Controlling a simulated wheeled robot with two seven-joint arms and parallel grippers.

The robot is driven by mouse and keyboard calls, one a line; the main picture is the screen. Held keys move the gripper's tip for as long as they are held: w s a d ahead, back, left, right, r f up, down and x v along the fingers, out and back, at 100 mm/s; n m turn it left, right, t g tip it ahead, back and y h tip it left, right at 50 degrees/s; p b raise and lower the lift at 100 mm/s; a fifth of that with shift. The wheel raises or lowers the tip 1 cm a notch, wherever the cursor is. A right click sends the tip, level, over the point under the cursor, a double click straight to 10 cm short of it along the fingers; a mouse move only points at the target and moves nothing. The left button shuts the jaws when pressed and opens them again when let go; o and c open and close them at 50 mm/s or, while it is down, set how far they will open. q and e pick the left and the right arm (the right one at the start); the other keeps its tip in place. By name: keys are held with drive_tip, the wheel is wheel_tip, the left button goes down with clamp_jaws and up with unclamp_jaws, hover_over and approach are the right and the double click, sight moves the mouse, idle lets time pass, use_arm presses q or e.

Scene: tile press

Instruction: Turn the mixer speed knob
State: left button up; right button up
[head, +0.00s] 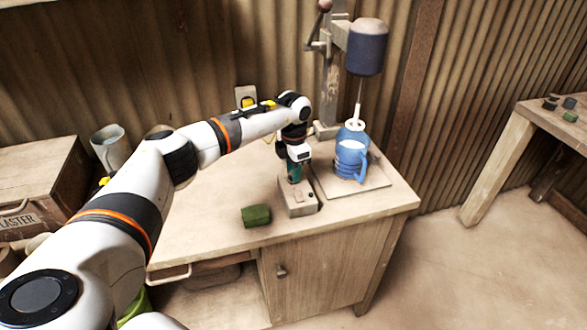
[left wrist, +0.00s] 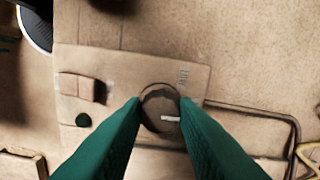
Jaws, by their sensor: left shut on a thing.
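The mixer's control box (head: 298,203) sits on the bench below my left gripper. In the left wrist view the speed knob (left wrist: 163,110) is a round dark dial with a pale pointer mark, on the tan face of the control box (left wrist: 130,75). My left gripper (head: 294,176) points down at the box; its green fingers (left wrist: 160,105) are shut on the knob, one on each side. The blue mixer head (head: 367,48) stands on its post over a blue jug (head: 350,155). My right gripper is not in view.
A green block (head: 256,215) lies on the bench (head: 225,190) left of the box. The jug stands on a flat board (head: 378,180) close to the box's right. A grey mug (head: 108,145) is at the far left. Another table (head: 545,115) stands at the right.

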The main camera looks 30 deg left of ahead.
use_arm(q)
drive_tip(key=n+p, duration=0.1)
drive_tip(key=n, duration=0.4)
drive_tip(key=shift+r+n, duration=0.15)
drive_tip(key=shift+n, duration=0.15)
drive_tip(key=n+p, duration=0.1)
drive_tip(key=n, duration=0.5)
drive_tip(key=shift+w, duration=0.1)
idle(0.3)
drive_tip(key=o, duration=1)
wheel_tip(320, 180, up, 12)
drive_tip(key=shift+f+b, duration=0.1)
drive_tip(key=shift+b, duration=1.05)
